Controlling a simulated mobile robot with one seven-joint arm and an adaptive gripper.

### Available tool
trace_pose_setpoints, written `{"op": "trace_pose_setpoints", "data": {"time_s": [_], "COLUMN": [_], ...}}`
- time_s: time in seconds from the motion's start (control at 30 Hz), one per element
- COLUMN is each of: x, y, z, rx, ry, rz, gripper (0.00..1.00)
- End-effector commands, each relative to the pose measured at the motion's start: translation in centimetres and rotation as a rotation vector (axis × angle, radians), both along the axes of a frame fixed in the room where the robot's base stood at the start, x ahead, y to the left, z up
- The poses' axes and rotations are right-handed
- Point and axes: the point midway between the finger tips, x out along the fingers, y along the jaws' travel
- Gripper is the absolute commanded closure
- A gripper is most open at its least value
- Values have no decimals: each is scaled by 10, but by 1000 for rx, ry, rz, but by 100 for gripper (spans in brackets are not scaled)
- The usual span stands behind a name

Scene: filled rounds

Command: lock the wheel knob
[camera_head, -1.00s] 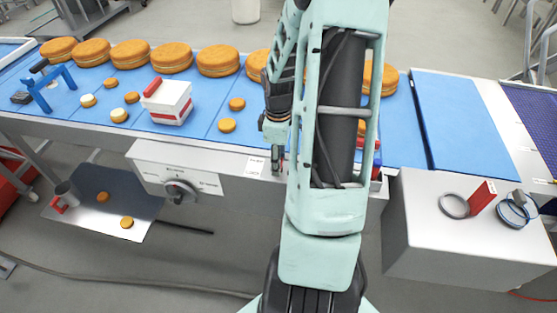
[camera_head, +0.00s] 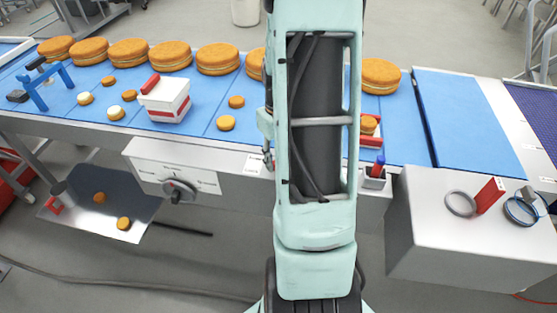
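The wheel knob (camera_head: 179,190) is a dark round dial with a pale bar, on the front of a grey panel (camera_head: 205,183) below the conveyor edge. Small printed marks surround it, too small to read. My gripper (camera_head: 268,158) is mostly hidden behind my own arm. Only a small dark tip shows near the conveyor's front edge, to the right of the knob and apart from it. I cannot see whether its fingers are open or shut, or whether it holds anything. A grey ring with a red tag (camera_head: 489,195) lies on the grey box at right.
The grey box (camera_head: 430,235) also carries a dark blue ring with a grey block (camera_head: 521,208). A small holder with red and blue items (camera_head: 376,174) sits at the conveyor edge, right of my arm. A metal chute (camera_head: 95,205) with orange rounds is left of the knob.

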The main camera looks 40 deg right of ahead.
Motion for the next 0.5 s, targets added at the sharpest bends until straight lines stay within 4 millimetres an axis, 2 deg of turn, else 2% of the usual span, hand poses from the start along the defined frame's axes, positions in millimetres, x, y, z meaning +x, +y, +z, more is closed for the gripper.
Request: {"op": "trace_pose_setpoints", "data": {"time_s": [0.5], "x": [0], "y": [0], "z": [-1], "rx": [-1], "ry": [1], "rz": [-479], "gripper": [87]}}
